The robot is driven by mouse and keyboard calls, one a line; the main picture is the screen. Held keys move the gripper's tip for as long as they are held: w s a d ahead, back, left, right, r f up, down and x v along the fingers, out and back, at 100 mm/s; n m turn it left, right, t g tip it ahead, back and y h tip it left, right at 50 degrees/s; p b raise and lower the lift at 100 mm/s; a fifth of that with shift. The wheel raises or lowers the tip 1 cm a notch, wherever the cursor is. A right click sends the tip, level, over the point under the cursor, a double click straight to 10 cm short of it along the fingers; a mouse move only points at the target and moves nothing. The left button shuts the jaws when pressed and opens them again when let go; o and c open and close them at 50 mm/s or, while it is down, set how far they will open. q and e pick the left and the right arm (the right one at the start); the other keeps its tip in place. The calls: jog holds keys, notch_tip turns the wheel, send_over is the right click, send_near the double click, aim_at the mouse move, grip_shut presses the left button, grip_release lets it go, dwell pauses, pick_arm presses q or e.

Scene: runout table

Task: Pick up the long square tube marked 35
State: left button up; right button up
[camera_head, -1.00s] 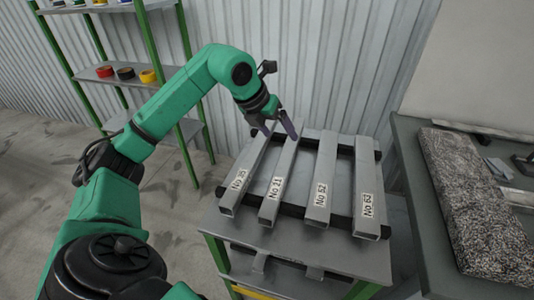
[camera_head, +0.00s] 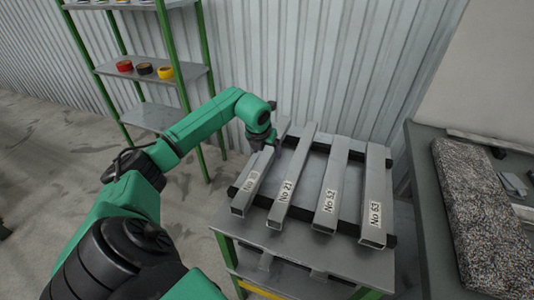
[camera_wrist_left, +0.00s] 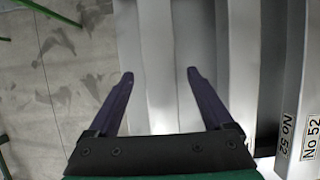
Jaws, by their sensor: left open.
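The long square tube marked 35 (camera_head: 262,164) is the leftmost of the grey tubes lying side by side on the table; its label is at the near end. My left gripper (camera_head: 270,143) is over the tube's far half in the head view, and its fingertips are hard to make out there. In the left wrist view my left gripper (camera_wrist_left: 160,74) is open, with its two purple fingers apart and a pale grey tube (camera_wrist_left: 155,45) running between them, not gripped. I cannot tell how far above it the fingers are. My right gripper is not in view.
Tubes marked 21 (camera_head: 293,177), 52 (camera_head: 331,190) and 63 (camera_head: 376,200) lie to the right on black cross bars. A green-framed shelf (camera_head: 150,70) stands back left. A dark bench (camera_head: 424,190) with a speckled block (camera_head: 482,215) is at right. A corrugated wall is behind.

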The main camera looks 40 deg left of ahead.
pick_arm(q)
grip_shut()
jog(key=shift+w+r, duration=0.1)
jog(key=shift+r, duration=0.05)
dwell(1.2)
